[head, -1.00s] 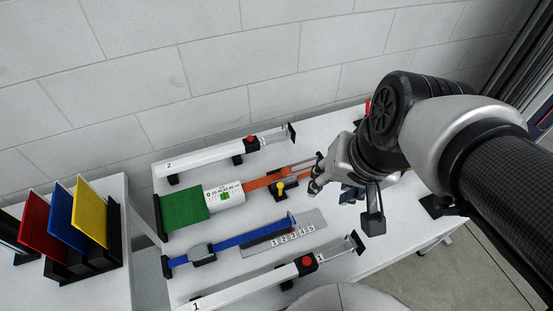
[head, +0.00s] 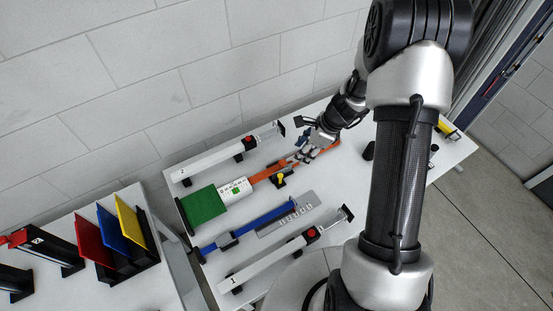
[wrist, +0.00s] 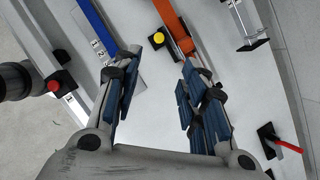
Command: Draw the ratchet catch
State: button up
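An orange bar (head: 262,175) runs from a white drum with a number scale (head: 233,189) and a green plate (head: 204,205) towards the right. A yellow knob (head: 280,178) on a black block sits beside it; it also shows in the wrist view (wrist: 158,38). My gripper (head: 308,150) is over the right part of the bar, with some orange showing past it. In the wrist view my gripper (wrist: 160,70) has its fingers wide apart, with only white table between them. The orange bar (wrist: 170,22) comes down towards the right finger, which hides part of it; contact is unclear.
White rails with red buttons lie on both sides, rail 2 (head: 210,160) behind and rail 1 (head: 265,263) in front. A blue bar (head: 250,228) lies beside a numbered grey plate (head: 290,211). A red lever (wrist: 288,146) stands at right in the wrist view.

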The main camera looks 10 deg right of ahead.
aim_at(280, 175)
jog(key=shift+m, duration=0.3)
jog(key=b+x, duration=0.2)
jog(key=x, duration=1.6)
jog(key=shift+s, duration=0.1)
jog(key=shift+c, duration=0.4)
grip_shut()
